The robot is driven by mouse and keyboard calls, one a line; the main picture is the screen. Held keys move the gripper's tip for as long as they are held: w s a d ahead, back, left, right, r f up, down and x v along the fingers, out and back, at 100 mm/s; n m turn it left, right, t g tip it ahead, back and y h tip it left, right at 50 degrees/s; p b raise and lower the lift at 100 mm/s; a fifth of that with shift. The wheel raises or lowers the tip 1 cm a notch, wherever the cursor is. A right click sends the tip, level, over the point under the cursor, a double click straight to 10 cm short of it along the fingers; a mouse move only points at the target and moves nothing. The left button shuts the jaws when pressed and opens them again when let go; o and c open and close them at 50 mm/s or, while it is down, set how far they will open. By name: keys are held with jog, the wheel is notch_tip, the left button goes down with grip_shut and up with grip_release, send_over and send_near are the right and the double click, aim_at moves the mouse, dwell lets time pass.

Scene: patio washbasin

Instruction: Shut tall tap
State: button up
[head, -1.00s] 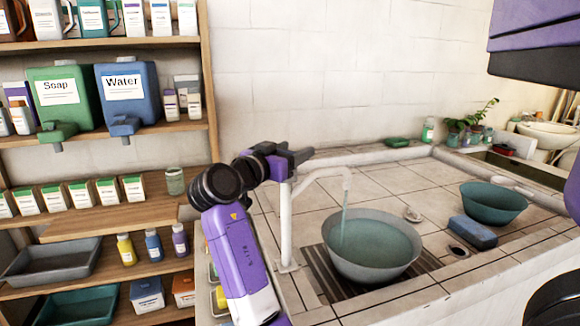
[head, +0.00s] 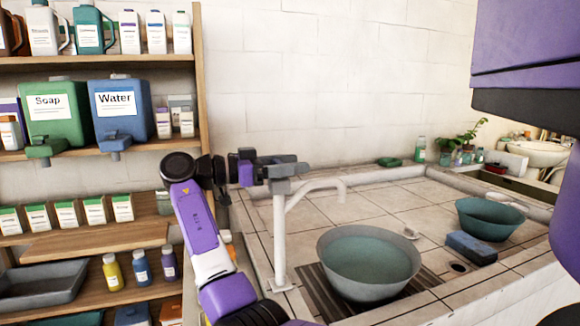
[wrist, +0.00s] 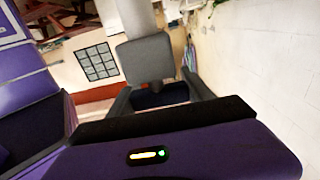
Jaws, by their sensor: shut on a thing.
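The tall tap (head: 280,240) is a white upright pipe with a spout (head: 318,187) reaching right over a grey bowl (head: 326,262). No stream shows below the spout. My gripper (head: 283,166) is at the top of the pipe, shut on the tap's grey handle. In the wrist view the handle (wrist: 146,57) is a grey block with its lower part between my fingers (wrist: 160,92). The bowl sits on a drain grate and holds bluish water. My gripper hides part of the handle in the head view.
A teal bowl (head: 490,217) and a blue sponge (head: 471,248) lie to the right on the tiled counter (head: 385,200). Shelves with bottles and the Soap (head: 58,112) and Water (head: 122,110) jugs stand left. The wall (head: 300,90) is behind.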

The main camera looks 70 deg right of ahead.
dwell(0.4)
jog(key=o, duration=1.4)
jog(key=shift+c, duration=0.2)
jog(key=v, duration=0.7)
jog(key=shift+w+a, duration=0.2)
jog(key=shift+w, duration=0.05)
